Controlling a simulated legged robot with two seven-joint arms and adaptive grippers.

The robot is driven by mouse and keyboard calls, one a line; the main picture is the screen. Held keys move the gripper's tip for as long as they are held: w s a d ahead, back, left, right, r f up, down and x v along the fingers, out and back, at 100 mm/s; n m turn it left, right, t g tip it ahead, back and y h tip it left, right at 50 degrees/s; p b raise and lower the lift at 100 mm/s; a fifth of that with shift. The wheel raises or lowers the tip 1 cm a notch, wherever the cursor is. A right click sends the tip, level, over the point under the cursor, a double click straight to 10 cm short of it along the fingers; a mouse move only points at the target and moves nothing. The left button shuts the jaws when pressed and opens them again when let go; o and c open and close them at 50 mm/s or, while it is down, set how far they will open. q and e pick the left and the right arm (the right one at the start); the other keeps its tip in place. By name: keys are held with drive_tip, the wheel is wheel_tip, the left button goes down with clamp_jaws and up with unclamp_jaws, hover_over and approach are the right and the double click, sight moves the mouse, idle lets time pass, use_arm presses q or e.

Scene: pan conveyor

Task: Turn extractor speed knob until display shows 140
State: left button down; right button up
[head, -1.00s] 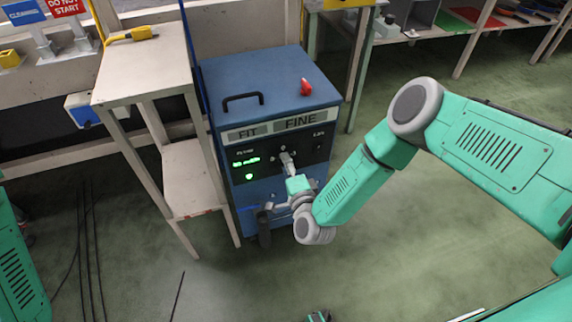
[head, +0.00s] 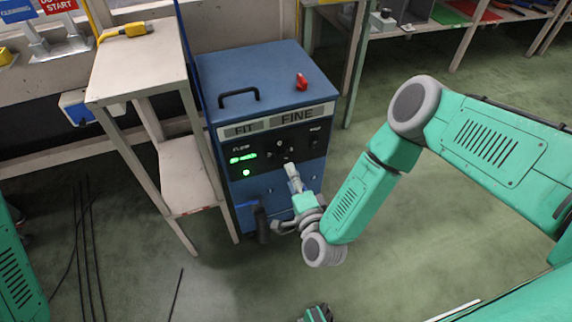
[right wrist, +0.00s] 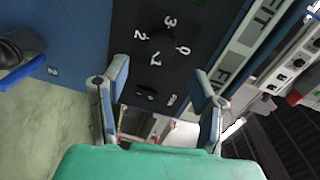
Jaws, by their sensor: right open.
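The blue extractor unit (head: 255,75) stands beside a bench and carries a black front panel labelled FIT and FINE. Its speed knob (right wrist: 160,40) is dark, with numbers 0 to 3 around it in the right wrist view. In the head view the dial (head: 281,150) is small, above my gripper. The green lit display (head: 243,158) is left of it, too small to read. My right gripper (head: 291,170) is open and empty just in front of and below the dial; its fingers also show apart in the right wrist view (right wrist: 160,75). My left gripper is not visible.
A beige bench (head: 140,60) with a yellow tool (head: 125,31) stands close on the left. A red object (head: 302,82) sits on the unit's top. Open green floor lies to the right.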

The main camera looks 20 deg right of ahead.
drive_tip(key=shift+s+d+r, duration=0.1)
drive_tip(key=shift+s, duration=2.6)
drive_tip(key=s+n+g+y+p, duration=0.3)
drive_tip(key=s+n+g+p, duration=0.3)
drive_tip(key=s+n+g, duration=0.4)
drive_tip(key=s+d+r+n+g+h+p, duration=0.1)
drive_tip(key=s+d+r+n+g, duration=0.2)
drive_tip(key=s+d, duration=0.2)
drive_tip(key=s+d+r+n+g+h+p, duration=0.1)
drive_tip(key=s+d+r+n+g+h, duration=0.1)
drive_tip(key=s+d, duration=0.4)
drive_tip(key=s+r+n+g, duration=0.1)
drive_tip(key=s+n, duration=0.1)
drive_tip(key=s, duration=0.1)
drive_tip(key=shift+r+g+p, duration=0.3)
drive_tip(key=shift+r, duration=0.05)
drive_tip(key=shift+o, duration=0.2)
